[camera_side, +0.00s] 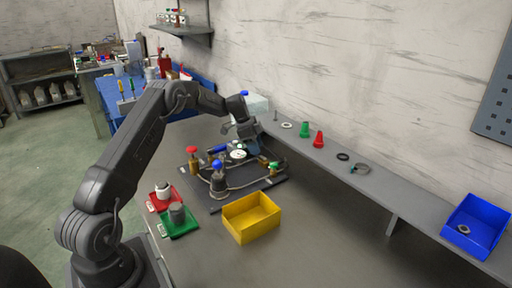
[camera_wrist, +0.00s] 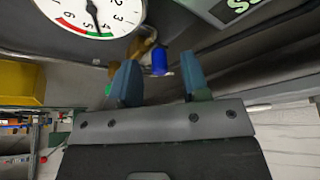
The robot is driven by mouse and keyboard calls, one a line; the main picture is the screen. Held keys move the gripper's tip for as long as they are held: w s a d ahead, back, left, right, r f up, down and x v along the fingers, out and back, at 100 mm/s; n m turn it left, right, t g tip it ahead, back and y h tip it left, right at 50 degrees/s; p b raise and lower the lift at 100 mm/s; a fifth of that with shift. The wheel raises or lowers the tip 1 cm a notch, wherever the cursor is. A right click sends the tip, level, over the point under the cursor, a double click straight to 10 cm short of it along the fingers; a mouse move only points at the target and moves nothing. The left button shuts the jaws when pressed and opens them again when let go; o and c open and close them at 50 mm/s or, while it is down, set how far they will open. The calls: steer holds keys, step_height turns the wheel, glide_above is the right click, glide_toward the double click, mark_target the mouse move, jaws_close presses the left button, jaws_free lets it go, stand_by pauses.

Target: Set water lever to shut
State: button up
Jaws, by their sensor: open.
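A dark valve rig stands on the bench in the side view. It has a red-topped valve (camera_side: 191,150), a blue-topped valve (camera_side: 217,165), a white round gauge (camera_side: 238,155) and a small green-tipped brass fitting (camera_side: 273,166). I cannot tell which part is the water lever, or its position. My gripper (camera_side: 245,132) is above the back of the rig, by the gauge. In the wrist view my gripper (camera_wrist: 160,82) is open, its two blue-grey fingers apart with nothing between them. A blue cap (camera_wrist: 160,62) on a brass part shows beyond the fingertips. The gauge (camera_wrist: 92,14) is partly cut off.
A yellow bin (camera_side: 251,217) stands in front of the rig. A red tray (camera_side: 152,202) and a green tray (camera_side: 190,225) hold grey parts at the left. A shelf along the wall carries green and red cones (camera_side: 318,140). The bench's front right is clear.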

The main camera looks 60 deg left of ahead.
steer(key=shift+w+f, duration=0.1)
steer(key=shift+f, duration=0.1)
jaws_close()
stand_by(0.3)
steer(key=shift+d+r+n, duration=0.1)
steer(key=shift+n, duration=0.2)
steer(key=n, duration=0.1)
steer(key=s+n+t+y, duration=0.1)
steer(key=n, duration=0.1)
steer(key=shift+s+d, duration=0.2)
steer(key=shift+s, duration=0.05)
steer(key=shift+s+d+n+y, duration=0.15)
steer(key=shift+s+n+y, duration=0.2)
steer(key=shift+n, duration=0.6)
steer(key=shift+s+d+n+y, duration=0.2)
steer(key=shift+n+y, duration=0.25)
steer(key=shift+n, duration=0.5)
